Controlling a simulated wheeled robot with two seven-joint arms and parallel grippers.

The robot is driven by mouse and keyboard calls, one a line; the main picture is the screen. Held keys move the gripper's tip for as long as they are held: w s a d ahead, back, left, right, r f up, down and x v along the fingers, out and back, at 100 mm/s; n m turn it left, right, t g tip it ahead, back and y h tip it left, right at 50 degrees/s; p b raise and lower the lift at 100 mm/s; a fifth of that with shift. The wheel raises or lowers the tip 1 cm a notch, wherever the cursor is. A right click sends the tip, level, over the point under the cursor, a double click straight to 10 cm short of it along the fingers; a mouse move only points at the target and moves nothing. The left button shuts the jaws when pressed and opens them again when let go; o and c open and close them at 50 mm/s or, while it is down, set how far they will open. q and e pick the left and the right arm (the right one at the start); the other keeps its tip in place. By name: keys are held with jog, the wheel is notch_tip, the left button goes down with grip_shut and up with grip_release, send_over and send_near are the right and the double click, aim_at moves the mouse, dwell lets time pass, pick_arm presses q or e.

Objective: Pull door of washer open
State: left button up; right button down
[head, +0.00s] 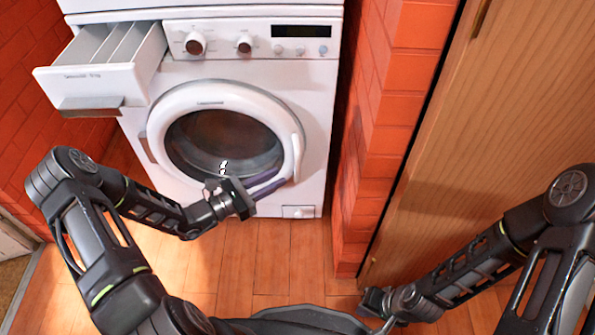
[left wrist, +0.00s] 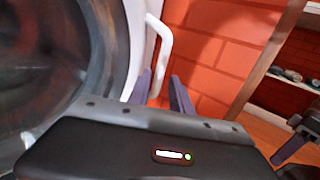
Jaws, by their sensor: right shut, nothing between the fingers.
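The white washer (head: 215,75) stands against the wall with its round door (head: 222,93) shut; the door's dark glass fills the left of the left wrist view. The door's white bar handle (head: 297,157) is on the right rim, and it also shows in the left wrist view (left wrist: 163,40). My left gripper (head: 277,182) is at the lower end of the handle. Its two purple fingers are apart, and the handle's lower end appears between or just beyond them; contact cannot be told. My right gripper (head: 372,302) is low, shut and empty, away from the washer.
The detergent drawer (head: 98,72) is pulled out at the washer's upper left. A brick wall (head: 375,130) stands close to the washer's right, with a wooden panel (head: 490,130) beyond it. Wooden floor (head: 270,245) is open before the washer.

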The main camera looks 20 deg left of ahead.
aim_at(297, 168)
pick_arm(q)
jog(key=shift+d, duration=0.1)
jog(key=b+x, duration=0.2)
jog(key=x, duration=0.5)
jog(key=shift+w+d, duration=0.25)
jog(key=shift+w, duration=0.05)
grip_shut()
jog(key=shift+f, duration=0.1)
dwell(1.1)
